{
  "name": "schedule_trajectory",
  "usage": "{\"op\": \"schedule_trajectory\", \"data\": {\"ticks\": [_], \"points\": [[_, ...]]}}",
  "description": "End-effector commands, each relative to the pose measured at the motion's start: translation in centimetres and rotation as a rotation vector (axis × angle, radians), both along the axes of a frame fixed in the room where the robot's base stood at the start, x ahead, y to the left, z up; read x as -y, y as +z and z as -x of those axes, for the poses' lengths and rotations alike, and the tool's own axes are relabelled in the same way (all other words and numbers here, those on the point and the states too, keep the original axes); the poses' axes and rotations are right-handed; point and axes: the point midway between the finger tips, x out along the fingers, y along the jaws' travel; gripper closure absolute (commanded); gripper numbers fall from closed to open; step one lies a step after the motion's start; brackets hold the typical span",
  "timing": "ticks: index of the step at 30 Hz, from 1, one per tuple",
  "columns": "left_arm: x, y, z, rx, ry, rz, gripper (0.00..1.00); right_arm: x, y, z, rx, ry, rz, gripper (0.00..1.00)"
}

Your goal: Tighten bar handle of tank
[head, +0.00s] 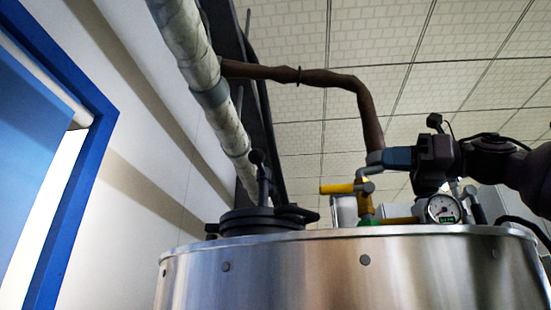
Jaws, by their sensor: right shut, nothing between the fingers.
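The tank (330,272) is a large steel cylinder filling the bottom of the head view. A black round lid (262,221) sits on its top at the left. A dark upright bar handle (263,182) with a rounded top stands on the lid. My right gripper (378,158) reaches in from the right above the tank top, its fingers pointing left. It is shut and empty, well to the right of the bar handle and apart from it in the picture. My left gripper is not in view.
A yellow-handled valve (342,188) and a round gauge (443,209) stand on the tank top below my right gripper. A brown hose (310,76) runs overhead from a wrapped pipe (200,72). A blue door frame (75,160) is at the left.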

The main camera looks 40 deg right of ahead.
Motion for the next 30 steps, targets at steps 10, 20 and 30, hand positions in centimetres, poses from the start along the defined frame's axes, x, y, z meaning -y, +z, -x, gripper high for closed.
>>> {"op": "schedule_trajectory", "data": {"ticks": [10, 20, 30], "points": [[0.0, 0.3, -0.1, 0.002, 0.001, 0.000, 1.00, -0.4, 0.2, -0.7, -0.001, 0.000, 0.000, 1.00], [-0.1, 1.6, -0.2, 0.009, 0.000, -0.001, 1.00, -2.2, 1.0, -4.2, -0.004, 0.000, 0.001, 1.00], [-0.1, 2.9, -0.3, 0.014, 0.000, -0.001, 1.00, -4.1, 1.8, -7.9, -0.003, -0.001, 0.000, 1.00]]}}
